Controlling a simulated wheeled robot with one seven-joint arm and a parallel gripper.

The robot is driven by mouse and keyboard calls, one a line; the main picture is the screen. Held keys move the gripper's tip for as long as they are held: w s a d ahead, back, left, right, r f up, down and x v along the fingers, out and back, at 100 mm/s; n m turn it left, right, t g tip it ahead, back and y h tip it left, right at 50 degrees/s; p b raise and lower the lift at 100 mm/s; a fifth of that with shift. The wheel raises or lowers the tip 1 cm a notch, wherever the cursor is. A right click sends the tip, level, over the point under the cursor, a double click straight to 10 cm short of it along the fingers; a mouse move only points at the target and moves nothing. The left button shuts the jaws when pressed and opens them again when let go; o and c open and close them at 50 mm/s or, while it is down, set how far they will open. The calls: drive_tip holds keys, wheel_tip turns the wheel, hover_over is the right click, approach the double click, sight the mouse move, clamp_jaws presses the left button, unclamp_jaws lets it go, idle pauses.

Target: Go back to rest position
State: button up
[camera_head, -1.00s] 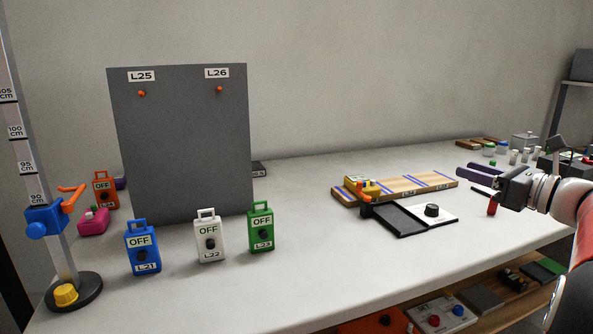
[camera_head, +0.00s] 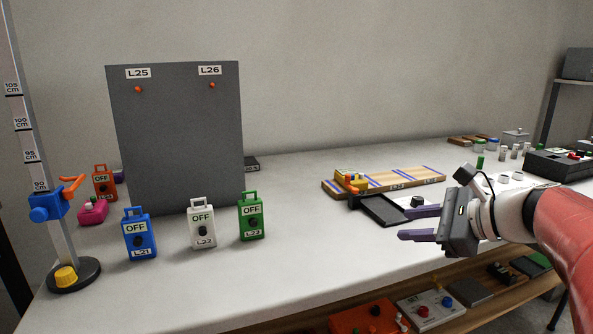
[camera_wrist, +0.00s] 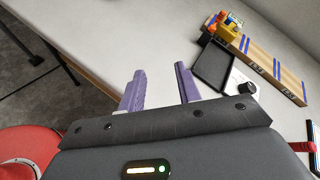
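My gripper (camera_head: 419,224) is at the right of the head view, above the front part of the white table (camera_head: 300,240). Its two purple fingers point left and stand apart with nothing between them. In the wrist view, my gripper (camera_wrist: 160,85) also shows open and empty, with bare table beyond the fingertips. My red and white arm comes in from the right edge. No object touches the fingers.
A wooden board with blue stripes (camera_head: 400,178) and a black tray (camera_head: 378,209) lie just beyond my gripper. Blue (camera_head: 139,240), white (camera_head: 202,228) and green (camera_head: 251,222) OFF boxes stand left, before a grey panel (camera_head: 175,135). A lower shelf (camera_head: 470,308) holds more devices.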

drive_tip(key=s+a+f+n+g+h, duration=0.4)
drive_tip(key=s+a+f+n, duration=0.5)
drive_tip(key=s, duration=0.3)
drive_tip(key=s+d+f+n+h+b, duration=0.1)
drive_tip(key=s+d+f+n+h, duration=0.2)
drive_tip(key=n, duration=0.8)
drive_tip(key=s+f+h, duration=0.2)
drive_tip(key=s+f, duration=0.2)
drive_tip(key=s, duration=0.1)
drive_tip(key=shift+f+n+t, duration=0.15)
drive_tip(key=shift+n+t, duration=0.15)
drive_tip(key=shift+n, duration=0.1)
